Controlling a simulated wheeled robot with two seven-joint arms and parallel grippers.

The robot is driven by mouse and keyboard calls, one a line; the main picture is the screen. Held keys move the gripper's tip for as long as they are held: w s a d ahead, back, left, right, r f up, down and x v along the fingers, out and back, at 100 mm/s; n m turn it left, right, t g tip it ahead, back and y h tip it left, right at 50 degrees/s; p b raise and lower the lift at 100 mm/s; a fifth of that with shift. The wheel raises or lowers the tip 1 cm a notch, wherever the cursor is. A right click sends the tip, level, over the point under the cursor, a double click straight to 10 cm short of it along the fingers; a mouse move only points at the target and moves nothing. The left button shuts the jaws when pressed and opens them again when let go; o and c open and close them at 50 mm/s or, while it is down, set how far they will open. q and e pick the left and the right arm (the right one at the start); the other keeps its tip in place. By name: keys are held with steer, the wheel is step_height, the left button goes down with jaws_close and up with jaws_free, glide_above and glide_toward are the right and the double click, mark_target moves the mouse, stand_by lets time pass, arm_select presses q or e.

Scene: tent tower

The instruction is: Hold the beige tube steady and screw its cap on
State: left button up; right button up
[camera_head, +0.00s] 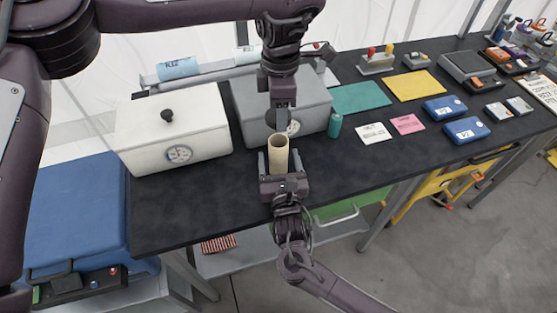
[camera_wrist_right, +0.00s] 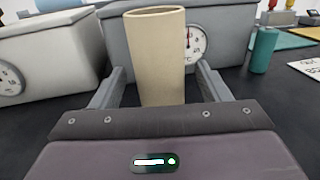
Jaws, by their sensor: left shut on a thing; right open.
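The beige tube (camera_head: 278,156) stands upright near the table's front edge, its top end uncovered and hollow. It also shows in the right wrist view (camera_wrist_right: 157,60). My right gripper (camera_head: 279,163) is open around the tube, one finger on each side. In the right wrist view (camera_wrist_right: 157,88), gaps show between the fingers and the tube. My left gripper (camera_head: 283,106) points down above the tube. It is shut on a small dark grey round piece (camera_head: 272,119), which looks like the cap, held apart from and just above the tube's top.
A white box (camera_head: 140,140) and a grey box (camera_head: 250,110), both with dials, stand behind and left of the tube. A small teal cylinder (camera_head: 335,125) stands to the right. Flat mats, cards and blue cases (camera_head: 467,130) lie farther right. The dark table (camera_head: 200,210) is bare front left.

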arm_select(q)
steer(key=shift+w, duration=0.1)
arm_select(e)
steer(key=shift+w+a, duration=0.15)
steer(key=shift+w, duration=0.65)
steer(key=shift+s, duration=0.1)
steer(key=shift+c, duration=0.2)
steer(key=c, duration=1.4)
arm_select(q)
glide_above(281, 135)
steer(key=s, duration=0.2)
steer(key=shift+f, duration=2.5)
steer(key=shift+f, duration=0.9)
steer(key=shift+f, duration=0.55)
arm_select(e)
jaws_close()
